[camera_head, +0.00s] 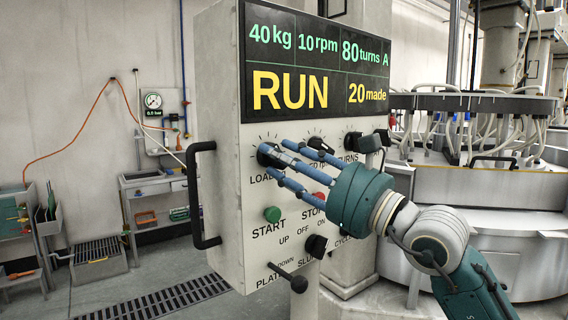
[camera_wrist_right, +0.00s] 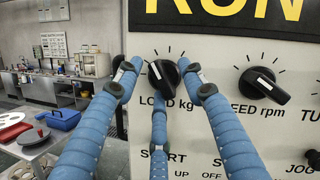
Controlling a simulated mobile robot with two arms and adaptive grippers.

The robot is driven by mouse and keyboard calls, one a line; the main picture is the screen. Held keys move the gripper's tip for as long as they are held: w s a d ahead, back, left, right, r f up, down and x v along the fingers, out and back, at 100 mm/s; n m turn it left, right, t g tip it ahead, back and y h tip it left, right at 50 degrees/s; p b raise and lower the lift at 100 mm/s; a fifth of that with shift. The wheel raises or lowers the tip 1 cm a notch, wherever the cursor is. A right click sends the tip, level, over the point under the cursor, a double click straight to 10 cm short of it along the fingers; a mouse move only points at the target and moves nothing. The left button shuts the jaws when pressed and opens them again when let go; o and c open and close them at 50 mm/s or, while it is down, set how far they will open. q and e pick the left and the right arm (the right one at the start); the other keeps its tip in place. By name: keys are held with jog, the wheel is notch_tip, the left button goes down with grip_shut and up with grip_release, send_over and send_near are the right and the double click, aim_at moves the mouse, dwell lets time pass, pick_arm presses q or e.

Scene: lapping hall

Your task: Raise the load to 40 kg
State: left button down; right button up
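The control panel (camera_head: 222,118) fills the middle of the head view. Its display (camera_head: 316,62) reads 40 kg, 10 rpm, 80 turns A, RUN and 20 made. The black LOAD knob (camera_wrist_right: 163,74) shows in the wrist view, its white mark toward the upper left. My right gripper (camera_head: 277,158) is at this knob and hides part of it in the head view. In the wrist view the blue fingertips of my right gripper (camera_wrist_right: 161,75) stand spread on both sides of the knob, with a small gap at the left. The third finger is below it. My left gripper is not in view.
The speed knob (camera_wrist_right: 264,86) is just right of the LOAD knob. A green START button (camera_head: 272,214) and a plate lever (camera_head: 298,284) are below. A black handle (camera_head: 197,195) sticks out at the panel's left. The lapping machine (camera_head: 480,180) stands behind.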

jog(key=shift+w+a+f, duration=0.1)
jog(key=shift+f, duration=0.1)
jog(key=shift+f, duration=0.1)
jog(key=v, duration=1.2)
